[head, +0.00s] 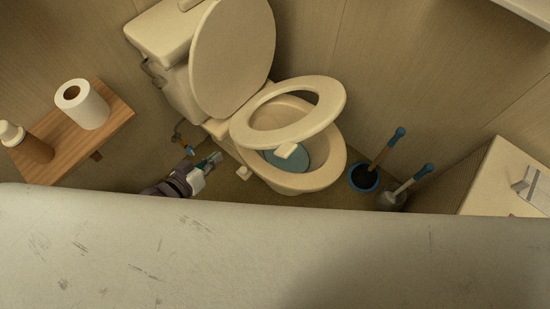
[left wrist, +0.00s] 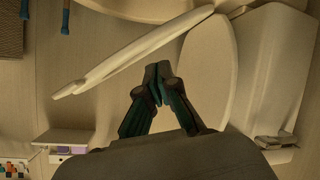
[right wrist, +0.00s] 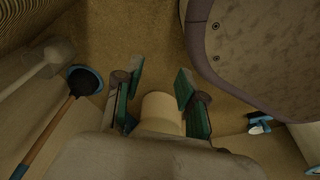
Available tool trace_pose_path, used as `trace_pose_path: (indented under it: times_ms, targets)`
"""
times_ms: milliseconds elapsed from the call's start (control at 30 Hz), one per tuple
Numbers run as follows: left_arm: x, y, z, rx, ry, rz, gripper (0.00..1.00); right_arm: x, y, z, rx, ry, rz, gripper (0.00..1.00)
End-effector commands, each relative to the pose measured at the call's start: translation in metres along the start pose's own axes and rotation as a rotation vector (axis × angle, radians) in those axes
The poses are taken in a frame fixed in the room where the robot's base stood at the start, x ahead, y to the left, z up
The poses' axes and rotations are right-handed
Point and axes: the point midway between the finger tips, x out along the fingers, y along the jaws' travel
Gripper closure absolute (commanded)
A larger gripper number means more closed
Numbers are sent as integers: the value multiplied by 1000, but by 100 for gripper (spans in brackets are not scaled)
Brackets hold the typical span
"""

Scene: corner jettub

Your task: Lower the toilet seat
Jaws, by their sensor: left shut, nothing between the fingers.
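The cream toilet (head: 290,178) stands against the wall in the head view. Its lid (head: 232,58) is up, leaning back. The ring-shaped seat (head: 334,95) is tilted partway, above and apart from the bowl rim at its front. In the left wrist view the seat (left wrist: 130,60) shows as a slanting edge-on strip, with the lid (left wrist: 207,75) beside it. My left gripper (head: 214,158) is low beside the toilet, left of the bowl; its fingers (left wrist: 158,72) are shut and empty. My right gripper (right wrist: 157,84) is spread open, seen only in the right wrist view.
A wide pale ledge (head: 200,255) fills the front. A wooden shelf (head: 60,150) with a paper roll (head: 90,108) and bottle (head: 28,143) is at left. A plunger (head: 364,178) and brush (head: 392,198) stand right of the bowl. A pale cabinet (head: 500,175) is farther right.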

Motion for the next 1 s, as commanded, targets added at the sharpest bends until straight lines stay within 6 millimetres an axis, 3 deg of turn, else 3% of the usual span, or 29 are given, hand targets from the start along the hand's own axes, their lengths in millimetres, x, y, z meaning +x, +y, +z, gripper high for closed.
trace_pose_path:
  times_ms: [33,100,200,300,433,567,1000]
  targets:
    - [-1,24,-7,-21,32,79,100,14,0,-6,1,8,1,60]
    - [-12,57,-23,-60,59,173,100,16,0,-13,3,13,1,60]
    - [-28,96,-39,-108,78,279,100,17,1,-22,4,19,2,60]
    - [-41,119,-49,-140,85,345,100,15,1,-26,5,21,2,60]
    - [-46,132,-55,-158,88,375,100,12,1,-30,6,23,3,60]
    - [-35,136,-58,-158,92,377,100,8,1,-34,7,26,3,60]
    - [46,167,-68,-155,93,377,100,-16,3,-58,10,46,5,60]
